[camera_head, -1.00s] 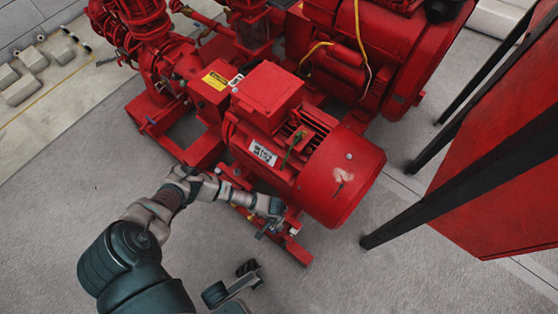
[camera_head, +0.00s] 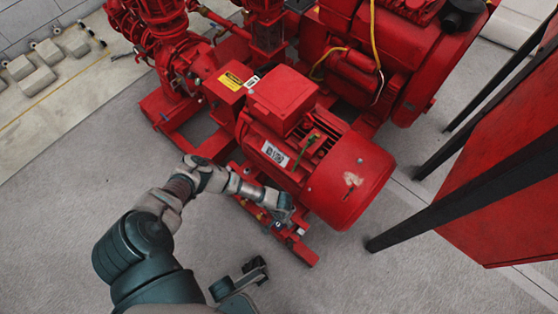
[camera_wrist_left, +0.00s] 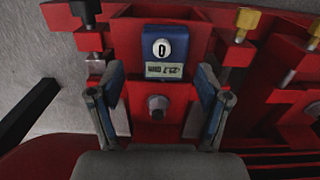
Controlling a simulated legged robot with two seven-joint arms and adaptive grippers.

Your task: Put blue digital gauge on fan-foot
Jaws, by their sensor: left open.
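The blue digital gauge (camera_wrist_left: 165,50) has a white dial and a small display. In the left wrist view it sits upright against the red fan-foot (camera_wrist_left: 172,104), just beyond my fingertips. My left gripper (camera_wrist_left: 162,85) is open, with one blue-padded finger on each side and nothing between the pads; the gauge is apart from both. In the head view my left gripper (camera_head: 281,214) is low beside the red motor (camera_head: 345,180), over the end of its base frame. The gauge is too small there to make out clearly.
Bolts with yellow and dark heads (camera_wrist_left: 247,20) stand on the red foot near the gauge. The red pump engine (camera_head: 385,60) is behind the motor. A red panel with black legs (camera_head: 500,190) stands at right. The grey floor (camera_head: 80,180) at left is clear.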

